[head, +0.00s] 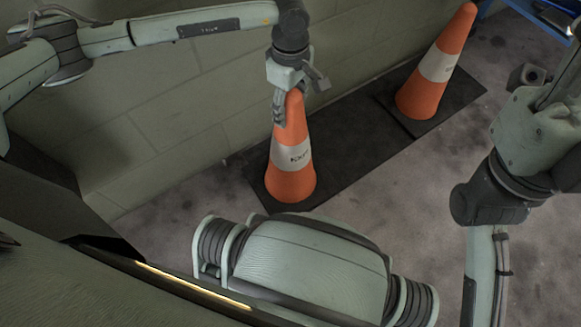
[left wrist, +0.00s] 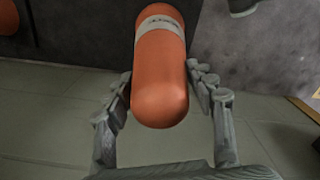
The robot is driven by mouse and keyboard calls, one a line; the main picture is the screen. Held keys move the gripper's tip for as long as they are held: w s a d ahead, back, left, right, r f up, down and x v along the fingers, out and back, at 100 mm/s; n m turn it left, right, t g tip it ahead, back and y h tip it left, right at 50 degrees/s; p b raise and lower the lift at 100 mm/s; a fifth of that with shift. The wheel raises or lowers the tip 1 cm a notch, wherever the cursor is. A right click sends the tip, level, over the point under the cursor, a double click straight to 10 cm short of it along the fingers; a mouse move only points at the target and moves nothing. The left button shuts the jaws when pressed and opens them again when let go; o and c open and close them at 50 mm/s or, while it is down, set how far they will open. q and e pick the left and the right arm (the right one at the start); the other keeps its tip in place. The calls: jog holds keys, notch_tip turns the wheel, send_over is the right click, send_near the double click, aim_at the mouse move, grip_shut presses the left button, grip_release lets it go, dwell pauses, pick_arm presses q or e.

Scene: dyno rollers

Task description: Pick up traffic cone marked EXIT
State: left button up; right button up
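The orange traffic cone (head: 291,178) with a white band stands upright on a dark mat. Dark lettering shows on its band, but I cannot read it clearly. My left gripper (head: 292,108) comes down over the cone's top, with fingers on both sides of it. In the left wrist view the cone's rounded tip (left wrist: 160,95) lies between the fingers (left wrist: 160,78). The fingers bend inward and appear to touch its sides; contact is partly hidden. My right gripper (head: 528,76) shows only partly at the right edge, away from the cone; its fingers are unclear.
A second orange cone (head: 425,97) with a white band stands on the dark mat (head: 460,99) to the right. A block wall (head: 165,130) runs close behind the cones. Grey floor (head: 400,190) lies clear in front of the mat. A blue frame (head: 540,22) is at the top right.

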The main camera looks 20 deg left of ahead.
pick_arm(q)
grip_shut()
jog(key=shift+w+r, duration=0.1)
jog(key=shift+r, duration=0.1)
